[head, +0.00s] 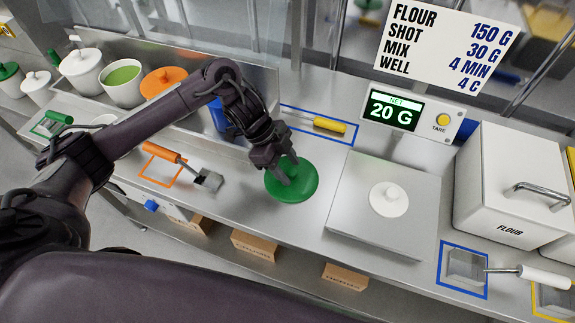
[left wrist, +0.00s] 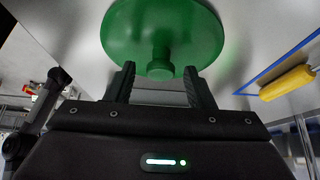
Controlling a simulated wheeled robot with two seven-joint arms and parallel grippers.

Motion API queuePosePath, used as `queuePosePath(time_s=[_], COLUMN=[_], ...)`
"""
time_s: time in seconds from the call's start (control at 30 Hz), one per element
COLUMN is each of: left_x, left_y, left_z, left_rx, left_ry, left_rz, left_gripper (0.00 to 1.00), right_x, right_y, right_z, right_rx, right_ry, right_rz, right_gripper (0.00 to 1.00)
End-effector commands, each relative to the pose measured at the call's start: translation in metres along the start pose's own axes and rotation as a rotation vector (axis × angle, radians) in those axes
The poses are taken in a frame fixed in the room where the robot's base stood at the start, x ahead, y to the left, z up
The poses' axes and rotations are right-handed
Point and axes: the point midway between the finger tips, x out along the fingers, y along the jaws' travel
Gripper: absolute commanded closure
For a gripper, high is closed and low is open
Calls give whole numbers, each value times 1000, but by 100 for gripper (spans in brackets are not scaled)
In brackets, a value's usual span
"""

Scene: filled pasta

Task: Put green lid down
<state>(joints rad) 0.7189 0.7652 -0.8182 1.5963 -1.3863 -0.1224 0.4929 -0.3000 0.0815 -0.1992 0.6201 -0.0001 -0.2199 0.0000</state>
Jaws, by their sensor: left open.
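The green lid (head: 306,188) lies on the steel counter in the middle of the head view, left of the scale. It also shows in the left wrist view (left wrist: 135,35), with its knob (left wrist: 160,66) toward my fingers. My left gripper (head: 288,180) is over the lid. Its two fingers (left wrist: 157,84) are apart on either side of the knob, with gaps between them and it. An open pot with green contents (head: 122,80) stands at the back left without a lid. My right gripper is not in view.
An orange-handled scoop (head: 175,158) lies to the left. A yellow-handled tool (head: 328,124) lies behind. The flour bin (head: 500,195) stands at the right.

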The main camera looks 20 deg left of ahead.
Motion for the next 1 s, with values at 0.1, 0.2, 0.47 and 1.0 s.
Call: queuePosePath(time_s=[0.1, 0.2, 0.47, 1.0], left_x=[-17, -41, -96, -117], left_y=[-2, -2, -1, 0], left_z=[2, 2, 1, 1], left_rx=[1, 2, 0, -1], left_ry=[-2, -4, -4, -1], left_rz=[-7, -9, -7, -1], left_gripper=[52, 52, 52, 52], right_x=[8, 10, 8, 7], right_y=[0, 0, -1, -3], right_z=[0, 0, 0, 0], right_rx=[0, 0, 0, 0], right_ry=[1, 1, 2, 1], right_rz=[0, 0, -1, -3], right_gripper=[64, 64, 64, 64])
